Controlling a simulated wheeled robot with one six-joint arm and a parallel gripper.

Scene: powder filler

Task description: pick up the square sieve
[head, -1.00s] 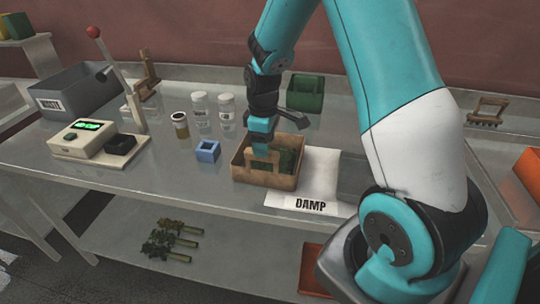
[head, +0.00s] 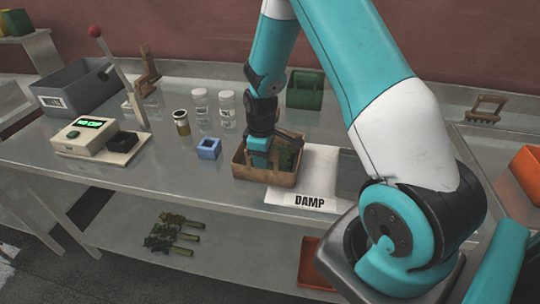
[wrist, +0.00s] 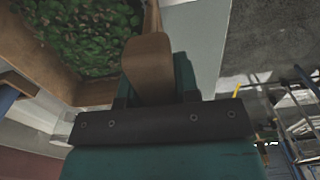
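The leaves (wrist: 80,32) show at upper left. A dark brown edge (head: 289,134) rises at the far side.
A small blue square cup (head: 208,149), a brown-capped jar (head: 181,122) and two clear jars (head: 201,108) stand left of the sieve. A scale (head: 95,137) is farther left. A green bin (head: 304,90) stands behind. The DAMP sheet (head: 318,165) lies at right.

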